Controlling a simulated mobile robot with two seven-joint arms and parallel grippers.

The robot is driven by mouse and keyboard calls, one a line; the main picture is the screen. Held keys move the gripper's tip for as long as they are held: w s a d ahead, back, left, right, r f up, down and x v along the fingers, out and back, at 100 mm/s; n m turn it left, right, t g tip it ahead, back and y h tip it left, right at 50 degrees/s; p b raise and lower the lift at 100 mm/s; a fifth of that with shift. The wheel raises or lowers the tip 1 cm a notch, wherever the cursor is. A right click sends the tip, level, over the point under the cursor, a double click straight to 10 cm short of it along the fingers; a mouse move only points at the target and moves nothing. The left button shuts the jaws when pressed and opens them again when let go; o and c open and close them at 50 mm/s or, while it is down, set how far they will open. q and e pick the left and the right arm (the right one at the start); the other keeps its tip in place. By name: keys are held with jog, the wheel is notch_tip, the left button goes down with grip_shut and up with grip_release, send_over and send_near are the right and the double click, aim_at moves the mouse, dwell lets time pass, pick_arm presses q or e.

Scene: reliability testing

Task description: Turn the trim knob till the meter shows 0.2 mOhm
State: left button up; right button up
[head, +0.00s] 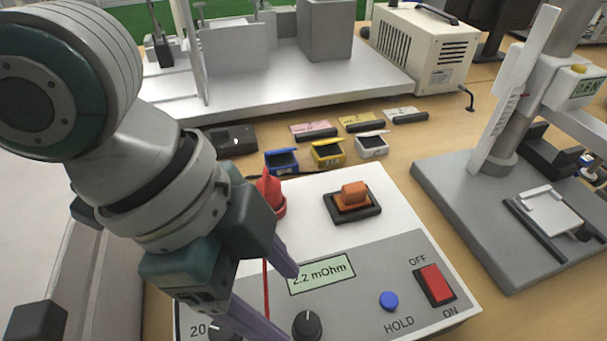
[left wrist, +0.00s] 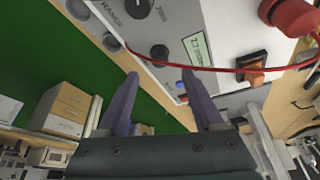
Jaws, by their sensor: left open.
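The meter is a white and grey box (head: 378,262) whose green display (head: 321,274) reads 2.2 mOhm. A black knob (head: 307,325) sits below the display; its label is not visible, and I take it as the trim knob. It also shows in the left wrist view (left wrist: 158,51). Another black knob (head: 222,333), near the mark 20, is partly hidden by my arm; the left wrist view shows RANGE beside it. My left gripper (head: 285,302) is open and empty, its purple fingers over the panel. In the left wrist view, the trim knob appears just beyond the gap between the fingertips (left wrist: 160,75). My right gripper is not visible.
The panel also has a blue HOLD button (head: 389,301) and a red OFF/ON rocker switch (head: 435,284). Small open boxes and a grey test stand (head: 470,215) lie beyond.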

aim_at(306, 323)
pick_arm(q)
jog(key=b+x, duration=0.1)
jog(key=x, duration=0.4)
jog(key=shift+d+f, duration=0.15)
jog(key=shift+f, duration=0.2)
grip_shut()
